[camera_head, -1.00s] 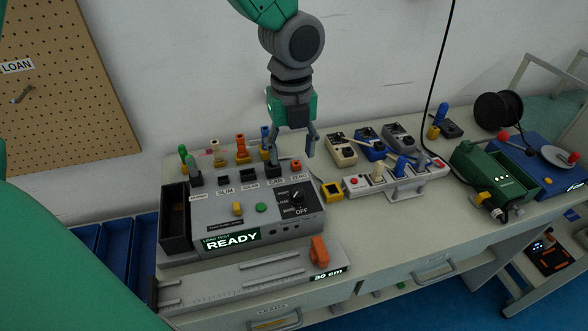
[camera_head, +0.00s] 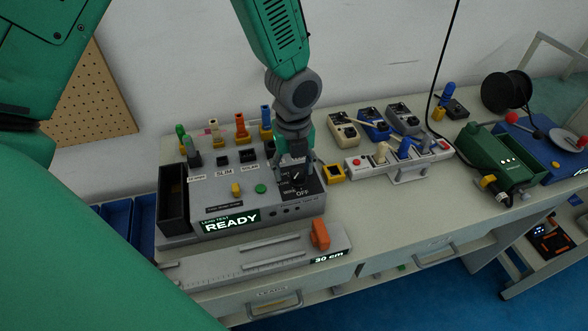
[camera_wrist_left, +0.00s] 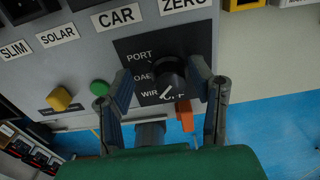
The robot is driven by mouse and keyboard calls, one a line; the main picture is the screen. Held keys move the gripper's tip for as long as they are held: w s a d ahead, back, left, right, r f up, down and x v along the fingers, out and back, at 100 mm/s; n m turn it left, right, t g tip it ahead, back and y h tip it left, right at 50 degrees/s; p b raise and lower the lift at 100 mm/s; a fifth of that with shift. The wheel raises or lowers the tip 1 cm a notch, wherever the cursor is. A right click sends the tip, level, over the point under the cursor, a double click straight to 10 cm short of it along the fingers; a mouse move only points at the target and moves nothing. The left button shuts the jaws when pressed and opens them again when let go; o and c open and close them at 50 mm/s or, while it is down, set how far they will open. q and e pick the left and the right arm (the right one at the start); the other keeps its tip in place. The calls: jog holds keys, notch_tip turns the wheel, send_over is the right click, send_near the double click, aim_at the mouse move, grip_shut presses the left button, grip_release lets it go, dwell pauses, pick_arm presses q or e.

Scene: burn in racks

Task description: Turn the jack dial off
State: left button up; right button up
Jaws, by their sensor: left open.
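The jack dial is a black knob (camera_wrist_left: 168,72) on a black panel of the grey tester box, ringed by PORT, WIRE and OFF labels and one partly hidden label. A white mark shows at the knob's lower side, near the WIRE and OFF lettering; its exact setting is unclear. My left gripper (camera_head: 296,179) is over this panel, pointing down. In the wrist view my left gripper (camera_wrist_left: 161,78) is open, one finger on each side of the knob. I cannot tell whether they touch it. The tester's READY display (camera_head: 231,223) is lit. My right gripper is not visible.
Coloured plugs (camera_head: 240,126) stand behind the tester. A white switch strip (camera_head: 398,163) and several small boxes are to its right. A grey measuring ledge with an orange slider (camera_head: 320,234) lies in front. A green device (camera_head: 489,165) is further right.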

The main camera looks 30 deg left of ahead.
pick_arm(q)
jog(key=shift+d+f, duration=0.2)
jog(key=shift+d, duration=0.35)
jog(key=shift+d+r, duration=0.15)
jog(key=shift+d, duration=0.5)
jog(key=c, duration=0.4)
grip_shut()
jog(key=shift+a, duration=0.7)
jog(key=shift+d, duration=0.1)
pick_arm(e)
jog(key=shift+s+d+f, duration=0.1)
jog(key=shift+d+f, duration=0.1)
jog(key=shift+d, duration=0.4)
